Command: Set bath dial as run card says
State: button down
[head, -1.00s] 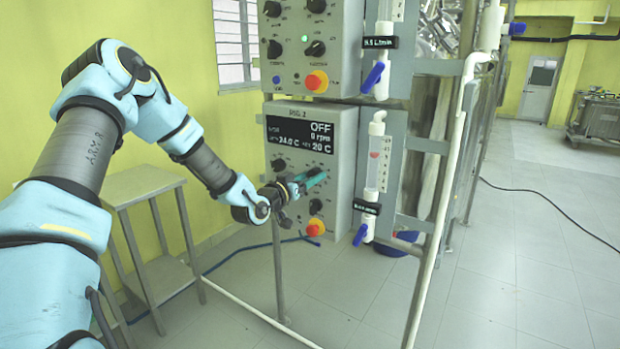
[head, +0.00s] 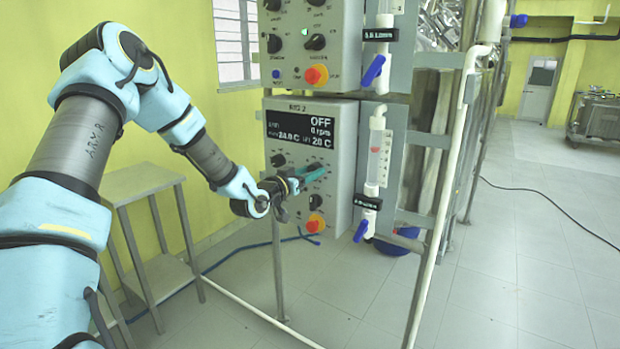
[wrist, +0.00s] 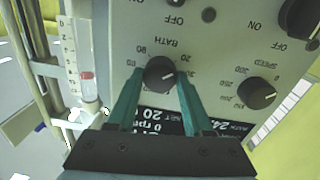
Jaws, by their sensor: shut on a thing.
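The bath dial (wrist: 160,74) is a black knob under the upside-down word BATH in the wrist view, on the lower grey control box (head: 342,140). My gripper (wrist: 155,80) has its two green fingers on either side of this dial and is shut on it. In the head view my gripper (head: 312,174) reaches the box front and hides the dial. The display (head: 300,129) reads OFF, 0 rpm, about 24.0 C and set 20 C. No run card is readable in these views.
A speed knob (wrist: 257,94) sits beside the bath dial. A flowmeter (head: 378,150) with blue valve stands right of the box. A steel table (head: 140,182) stands left, with open floor at right.

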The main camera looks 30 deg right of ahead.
jog(key=m+b, duration=1)
jog(key=b, duration=0.6)
jog(key=m+t+y+b, duration=0.1)
jog(key=m+b, duration=0.9)
jog(key=b, duration=0.7)
jog(key=shift+s+d+f+m, duration=0.1)
jog(key=shift+s+m, duration=0.1)
jog(key=shift+m, duration=0.2)
jog(key=shift+b, duration=0.4)
jog(key=shift+c, duration=1.5)
grip_release()
